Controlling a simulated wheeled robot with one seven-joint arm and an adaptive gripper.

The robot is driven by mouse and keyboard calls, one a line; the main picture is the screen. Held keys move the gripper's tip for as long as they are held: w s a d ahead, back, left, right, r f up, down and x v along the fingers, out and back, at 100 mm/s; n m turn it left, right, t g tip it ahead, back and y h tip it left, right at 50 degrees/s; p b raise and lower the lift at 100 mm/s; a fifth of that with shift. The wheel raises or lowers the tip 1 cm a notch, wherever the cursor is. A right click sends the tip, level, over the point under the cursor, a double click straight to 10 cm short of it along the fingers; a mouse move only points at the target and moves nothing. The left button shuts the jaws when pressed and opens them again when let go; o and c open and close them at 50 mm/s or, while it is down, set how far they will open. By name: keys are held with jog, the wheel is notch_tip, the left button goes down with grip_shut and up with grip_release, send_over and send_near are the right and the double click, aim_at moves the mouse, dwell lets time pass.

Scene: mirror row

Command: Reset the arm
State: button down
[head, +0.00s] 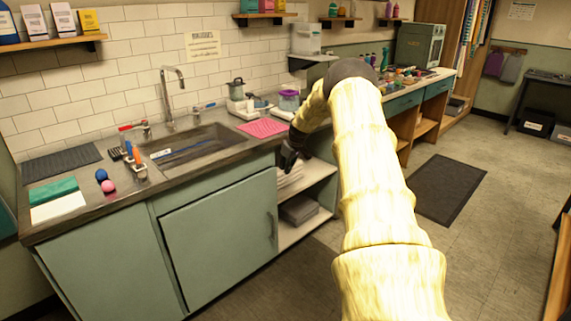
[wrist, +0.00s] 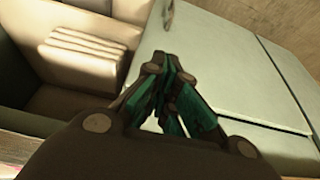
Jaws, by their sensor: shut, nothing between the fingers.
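My gripper (wrist: 168,68) is in the middle of the wrist view, its dark links and teal finger pads closed together with nothing between them. In the head view my gripper (head: 287,162) is a small dark shape in front of the counter's open shelf section, below the pink mat. My pale yellow arm reaches forward from the bottom right and bends down to the left at the elbow. The arm hides part of the counter and shelves behind it.
The counter (head: 205,150) has a sink (head: 190,147), a tall tap (head: 170,85) and a pink mat (head: 263,127). A teal cabinet door (head: 222,232) stands left of open shelves with folded stacks (head: 299,209). A dark floor mat (head: 447,188) lies on open floor at right.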

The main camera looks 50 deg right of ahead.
jog(key=shift+s+d+f, duration=0.1)
